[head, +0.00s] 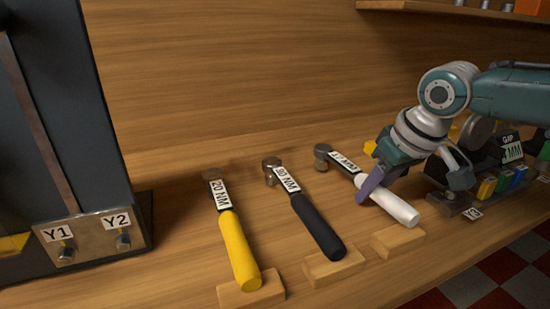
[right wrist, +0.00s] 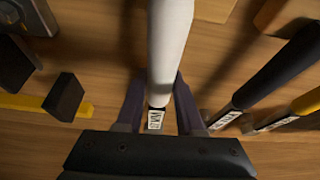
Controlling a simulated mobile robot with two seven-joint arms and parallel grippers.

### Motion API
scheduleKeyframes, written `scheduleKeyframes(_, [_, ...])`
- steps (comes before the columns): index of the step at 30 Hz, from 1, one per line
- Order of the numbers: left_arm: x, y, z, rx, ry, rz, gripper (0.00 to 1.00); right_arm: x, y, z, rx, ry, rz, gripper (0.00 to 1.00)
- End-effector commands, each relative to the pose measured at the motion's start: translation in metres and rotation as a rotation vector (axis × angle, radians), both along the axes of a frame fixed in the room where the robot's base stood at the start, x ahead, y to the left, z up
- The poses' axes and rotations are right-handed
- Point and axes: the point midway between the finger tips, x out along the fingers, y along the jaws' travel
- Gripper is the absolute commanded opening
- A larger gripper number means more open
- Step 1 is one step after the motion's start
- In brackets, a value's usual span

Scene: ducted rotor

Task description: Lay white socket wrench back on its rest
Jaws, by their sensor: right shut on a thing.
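The white socket wrench (head: 388,198) has a white handle, a labelled shaft and a metal head pointing to the back left. My right gripper (head: 374,183) is shut on it near where the handle meets the shaft. In the right wrist view the white handle (right wrist: 169,45) runs up between the two fingers. Its wooden rest block (head: 398,242) lies below the handle's end in the head view, with its top visible and bare. The handle looks raised a little above the block; the exact gap is unclear. My left gripper is not in view.
A black-handled wrench (head: 318,226) and a yellow-handled wrench (head: 238,248) lie on wooden blocks to the left. A dark panel marked Y1 and Y2 (head: 90,235) stands at far left. Coloured parts on a dark rack (head: 490,190) are at the right.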

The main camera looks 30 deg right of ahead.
Motion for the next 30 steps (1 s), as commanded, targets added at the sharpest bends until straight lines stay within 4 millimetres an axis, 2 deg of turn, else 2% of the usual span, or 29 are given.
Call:
scheduleKeyframes(13, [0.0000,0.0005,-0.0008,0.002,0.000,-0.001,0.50,0.0007,0.0000,-0.0059,0.000,-0.002,0.000,0.00])
scheduleKeyframes(14, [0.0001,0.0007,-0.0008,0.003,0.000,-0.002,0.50,0.0007,0.0000,-0.0059,0.000,-0.002,0.000,0.38])
scheduleKeyframes(15, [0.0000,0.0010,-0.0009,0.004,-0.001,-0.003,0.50,0.0006,0.0000,-0.0059,0.000,-0.002,0.000,0.42])
scheduleKeyframes(23, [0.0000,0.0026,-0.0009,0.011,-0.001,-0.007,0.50,0.0002,-0.0001,-0.0064,0.000,-0.001,0.000,0.71])
scheduleKeyframes(30, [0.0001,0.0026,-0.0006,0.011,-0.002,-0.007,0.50,-0.0010,0.0000,-0.0071,0.000,0.003,0.000,0.71])
